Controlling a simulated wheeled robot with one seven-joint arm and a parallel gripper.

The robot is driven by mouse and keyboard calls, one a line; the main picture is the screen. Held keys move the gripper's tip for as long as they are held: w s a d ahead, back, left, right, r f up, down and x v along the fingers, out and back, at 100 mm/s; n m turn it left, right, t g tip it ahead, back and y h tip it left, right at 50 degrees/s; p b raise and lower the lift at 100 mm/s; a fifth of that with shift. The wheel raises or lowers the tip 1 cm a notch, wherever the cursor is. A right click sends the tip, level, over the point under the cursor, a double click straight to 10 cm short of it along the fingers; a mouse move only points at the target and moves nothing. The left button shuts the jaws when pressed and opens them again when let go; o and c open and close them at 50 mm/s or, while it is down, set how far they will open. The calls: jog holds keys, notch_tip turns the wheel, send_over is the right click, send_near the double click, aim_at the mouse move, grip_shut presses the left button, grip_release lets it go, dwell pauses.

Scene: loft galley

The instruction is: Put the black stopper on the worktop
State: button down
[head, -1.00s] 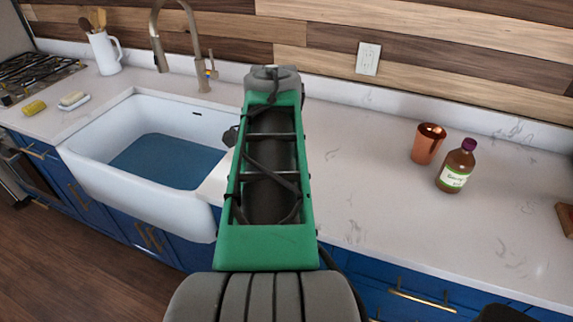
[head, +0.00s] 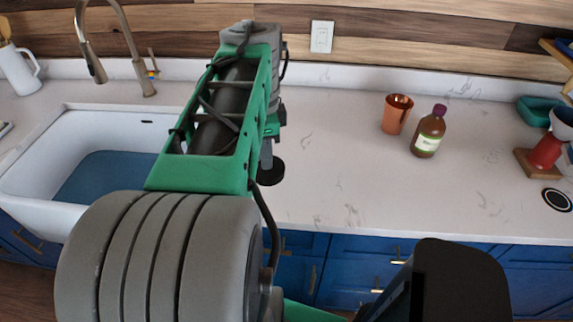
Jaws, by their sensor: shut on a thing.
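The black stopper (head: 270,173) shows as a dark round disc below the green arm, in the middle of the head view. My gripper (head: 266,153) is just above it, mostly hidden behind my arm, and is shut on the stopper. The stopper shows against the white worktop (head: 340,180), to the right of the sink. I cannot tell how high it is above the surface.
The white sink (head: 30,183) with a tall tap (head: 138,70) is at the left. A copper cup (head: 396,114) and a brown bottle (head: 429,133) stand on the worktop. A red thing (head: 546,152) on a wooden base and a black ring (head: 556,199) are at the right. The front middle worktop is clear.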

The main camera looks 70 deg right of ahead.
jog(key=s+d+f, duration=0.2)
jog(key=f, duration=0.1)
jog(key=s+d+f+p, duration=0.1)
jog(key=s+d+f, duration=0.1)
jog(key=f, duration=0.2)
jog(key=s+d+f+p, duration=0.1)
jog(key=s+d+f, duration=0.1)
jog(key=f, duration=0.1)
jog(key=shift+d+f, duration=0.2)
jog(key=shift+f, duration=0.35)
jog(key=c, duration=1.4)
grip_release()
